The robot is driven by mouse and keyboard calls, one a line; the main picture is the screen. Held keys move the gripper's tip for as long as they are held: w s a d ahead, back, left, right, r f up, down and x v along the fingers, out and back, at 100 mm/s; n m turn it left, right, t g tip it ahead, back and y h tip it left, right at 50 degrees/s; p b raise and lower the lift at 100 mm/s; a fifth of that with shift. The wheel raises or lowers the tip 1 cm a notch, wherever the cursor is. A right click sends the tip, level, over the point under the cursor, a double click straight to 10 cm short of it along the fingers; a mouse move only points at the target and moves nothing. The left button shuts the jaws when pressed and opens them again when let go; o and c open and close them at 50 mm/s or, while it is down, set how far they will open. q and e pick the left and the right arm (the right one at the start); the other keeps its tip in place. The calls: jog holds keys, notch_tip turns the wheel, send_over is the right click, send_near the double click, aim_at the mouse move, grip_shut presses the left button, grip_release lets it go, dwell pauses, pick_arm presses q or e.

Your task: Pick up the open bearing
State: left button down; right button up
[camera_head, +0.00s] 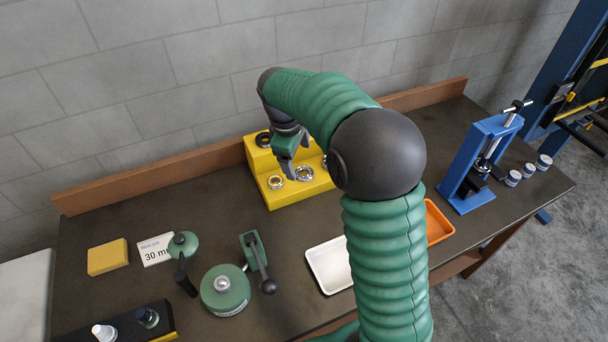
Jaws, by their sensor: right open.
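A yellow stepped stand (315,188) near the back wall carries several ring-shaped bearings. On its front step lie a silver bearing (275,182) and another silver bearing (305,174); a third is partly hidden behind my arm. A dark ring (263,140) lies on the upper step at left. I cannot tell which of them is the open bearing. My right gripper (290,173) is open and points down over the stand, close above and between the two front silver bearings. It holds nothing that I can see. My left gripper is not in view.
A blue press (483,165) and several small jars (528,170) stand at right. A white tray (330,266) and an orange bin (437,222) are partly hidden by my right arm. Green tools (225,290), a yellow block (108,257) and a card (156,250) lie at left.

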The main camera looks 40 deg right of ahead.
jog(key=w+d+f+n, duration=0.1)
jog(key=w+f+n, duration=0.1)
jog(key=n, duration=1.1)
jog(key=n+t+h+b, duration=0.1)
jog(key=n, duration=0.4)
send_near(305, 174)
jog(key=shift+s+a+f, duration=0.2)
jog(key=shift+s+f, duration=0.05)
jog(key=shift+f, duration=0.35)
jog(key=x, duration=0.5)
jog(key=shift+w+d+f+p, duration=0.2)
jog(key=shift+w+d+p, duration=0.15)
jog(key=shift+w+d, duration=0.05)
jog(key=c, duration=1.6)
jog(key=shift+r, duration=0.1)
grip_shut()
jog(key=shift+r, duration=0.1)
